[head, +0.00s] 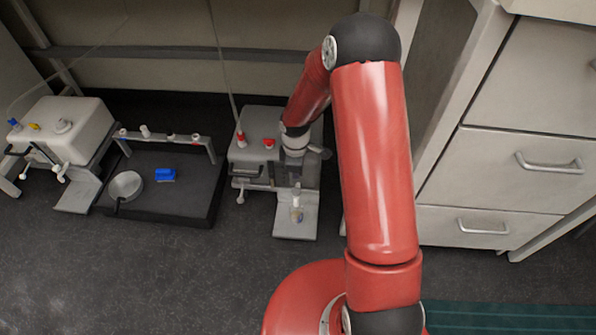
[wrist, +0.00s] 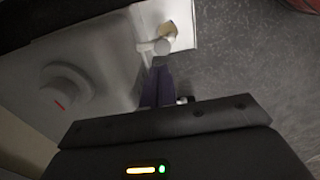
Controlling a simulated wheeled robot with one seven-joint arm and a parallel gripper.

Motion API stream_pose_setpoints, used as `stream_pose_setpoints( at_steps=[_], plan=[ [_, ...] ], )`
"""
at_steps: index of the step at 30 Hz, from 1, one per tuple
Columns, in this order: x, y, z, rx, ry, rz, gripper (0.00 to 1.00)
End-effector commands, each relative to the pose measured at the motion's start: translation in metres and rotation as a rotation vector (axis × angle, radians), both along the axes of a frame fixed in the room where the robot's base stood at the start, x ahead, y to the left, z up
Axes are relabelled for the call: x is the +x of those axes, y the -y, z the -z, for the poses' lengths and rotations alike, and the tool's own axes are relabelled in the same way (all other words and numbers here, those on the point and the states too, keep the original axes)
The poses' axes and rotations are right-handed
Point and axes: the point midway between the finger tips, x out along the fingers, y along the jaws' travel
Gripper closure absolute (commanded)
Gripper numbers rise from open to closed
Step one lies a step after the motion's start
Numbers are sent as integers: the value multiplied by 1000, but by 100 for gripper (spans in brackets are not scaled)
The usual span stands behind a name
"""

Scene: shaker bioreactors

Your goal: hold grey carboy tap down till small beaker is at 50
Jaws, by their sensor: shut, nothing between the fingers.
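The grey carboy (head: 246,152) stands on the floor stand left of my arm, with red fittings on top. In the wrist view its grey body (wrist: 105,55) fills the left side. Its pale tap (wrist: 158,47) sits just beyond my gripper (wrist: 160,66), whose dark purple fingers are shut and empty. The fingertips overlap the tap in the picture; I cannot tell if they press it. The small beaker (head: 296,213) stands on the pale plate below the tap.
A white carboy (head: 88,127) with blue and yellow fittings stands at the left. Between the carboys is a dark tray (head: 185,208) with a round pan (head: 125,186), a blue item (head: 165,174) and a rail above. Grey drawers (head: 520,165) stand right. The front floor is clear.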

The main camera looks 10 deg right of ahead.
Motion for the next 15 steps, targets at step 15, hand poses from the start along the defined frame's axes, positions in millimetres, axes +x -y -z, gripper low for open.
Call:
stream_pose_setpoints(
  at_steps=[15],
  plan=[
    [1, 2, -13, -7, 13, 22, 100]
  ],
)
